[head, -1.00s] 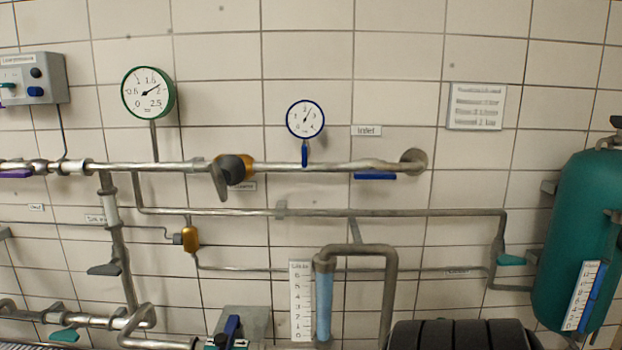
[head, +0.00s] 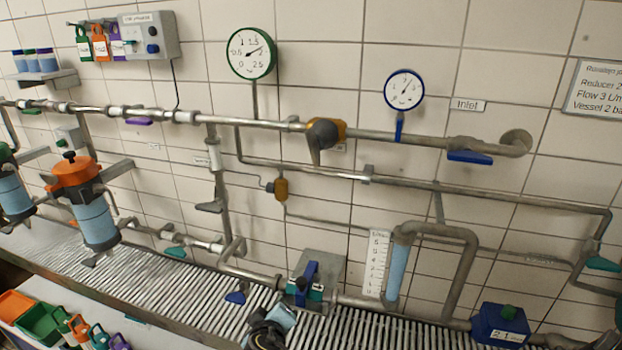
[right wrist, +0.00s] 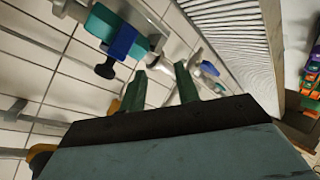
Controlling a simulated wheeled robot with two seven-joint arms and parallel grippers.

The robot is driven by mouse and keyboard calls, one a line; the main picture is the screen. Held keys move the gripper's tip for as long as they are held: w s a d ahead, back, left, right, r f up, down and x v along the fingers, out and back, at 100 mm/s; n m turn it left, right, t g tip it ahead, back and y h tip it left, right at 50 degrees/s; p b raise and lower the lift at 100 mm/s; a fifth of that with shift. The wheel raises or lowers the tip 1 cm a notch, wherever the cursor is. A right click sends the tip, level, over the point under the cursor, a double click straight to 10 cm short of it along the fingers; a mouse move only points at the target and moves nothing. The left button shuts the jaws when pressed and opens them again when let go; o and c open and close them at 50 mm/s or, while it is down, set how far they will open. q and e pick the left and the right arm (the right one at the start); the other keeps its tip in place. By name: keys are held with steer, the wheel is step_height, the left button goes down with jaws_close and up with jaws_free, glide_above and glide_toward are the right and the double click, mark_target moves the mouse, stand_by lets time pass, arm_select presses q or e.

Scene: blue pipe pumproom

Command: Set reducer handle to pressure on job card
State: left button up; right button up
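The reducer (head: 326,130), a gold body with a dark handle (head: 315,148), sits on the upper pipe in the head view. Its handle points down. In the right wrist view my right gripper (right wrist: 160,74) is open and empty, fingers apart. I do not see my left gripper.
A blue-handled teal valve (head: 305,285) is at the lower middle; a similar one (right wrist: 118,38) shows near my right fingers. A blue inlet lever (head: 469,157) lies right of the gauges. Orange-topped filter (head: 75,175) and coloured bins (head: 38,322) are left. Slatted bench (head: 170,285) runs below.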

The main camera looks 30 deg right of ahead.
step_height(320, 180, up, 21)
steer(key=m+t+h+p, duration=0.2)
steer(key=m+h, duration=0.2)
steer(key=m+h+p, duration=0.2)
steer(key=m+h, duration=0.1)
steer(key=m, duration=0.3)
glide_toward(311, 149)
steer(key=shift+g, duration=0.4)
steer(key=p+x, duration=0.2)
steer(key=x, duration=0.2)
steer(key=p+x, duration=0.1)
steer(key=x, duration=0.4)
steer(key=shift+w+d+r+p, duration=0.1)
steer(key=shift+w+r+p, duration=0.1)
steer(key=shift+w+p, duration=0.15)
jaws_close()
